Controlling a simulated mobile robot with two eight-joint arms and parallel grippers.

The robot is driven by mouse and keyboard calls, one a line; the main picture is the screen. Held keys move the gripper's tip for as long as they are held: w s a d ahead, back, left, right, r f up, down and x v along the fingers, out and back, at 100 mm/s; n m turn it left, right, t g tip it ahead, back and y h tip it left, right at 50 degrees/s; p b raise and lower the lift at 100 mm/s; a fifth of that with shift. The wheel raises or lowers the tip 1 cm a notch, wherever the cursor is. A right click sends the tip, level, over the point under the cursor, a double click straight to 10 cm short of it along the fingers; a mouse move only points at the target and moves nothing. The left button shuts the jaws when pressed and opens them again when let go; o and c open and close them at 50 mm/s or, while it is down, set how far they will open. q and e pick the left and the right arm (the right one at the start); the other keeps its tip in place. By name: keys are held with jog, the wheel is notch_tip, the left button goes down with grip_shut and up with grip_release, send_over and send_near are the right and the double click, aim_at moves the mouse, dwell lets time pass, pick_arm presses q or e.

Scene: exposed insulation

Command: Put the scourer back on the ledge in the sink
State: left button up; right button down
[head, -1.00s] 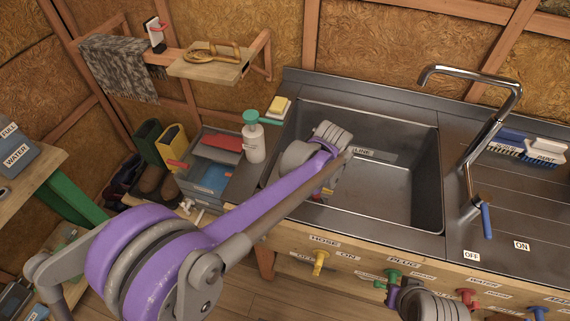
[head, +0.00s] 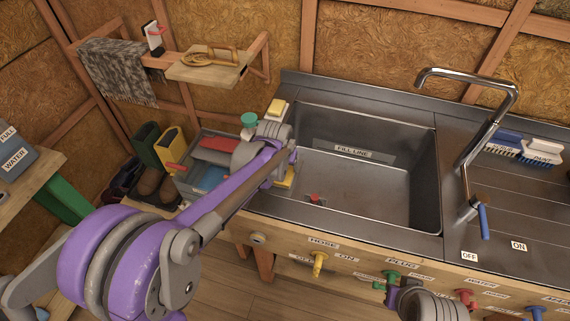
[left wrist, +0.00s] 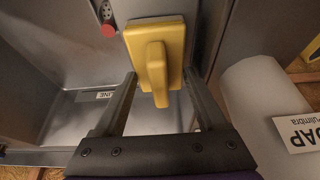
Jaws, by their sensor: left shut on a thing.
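The yellow scourer (left wrist: 154,38), a flat block with a raised handle, is between the fingers of my left gripper (left wrist: 160,76) in the left wrist view. In the head view the scourer (head: 286,178) shows partly below my left gripper (head: 280,168), at the sink's left edge. The gripper is shut on it. I cannot tell whether it touches the rim. The steel sink (head: 370,190) is otherwise open to view. Of my right arm, only a grey and purple end (head: 430,303) shows at the bottom; its fingers are not clear.
A white soap bottle (left wrist: 260,105) with a green pump (head: 250,119) stands close left of my left gripper. A yellow sponge-like block (head: 277,107) lies at the sink's back-left corner. A red plug (head: 315,198) is inside the sink. The tall tap (head: 485,125) stands to the right.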

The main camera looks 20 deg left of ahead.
pick_arm(q)
jog(key=shift+f, duration=0.2)
jog(key=o, duration=1)
jog(key=p+v, duration=0.1)
jog(key=v, duration=1.1)
jog(key=s, duration=0.4)
jog(key=s+a+f, duration=0.1)
jog(key=s, duration=0.6)
jog(key=shift+s+a+f, duration=0.2)
jog(key=shift+s+a, duration=0.1)
jog(key=shift+s, duration=0.1)
jog(key=shift+t, duration=0.4)
jog(key=s+f, duration=0.2)
jog(key=s, duration=0.2)
jog(key=s+f, duration=0.2)
jog(key=s, duration=0.2)
jog(key=s+a+f, duration=0.1)
jog(key=s+f, duration=0.1)
jog(key=s, duration=0.2)
jog(key=shift+s+f, duration=0.2)
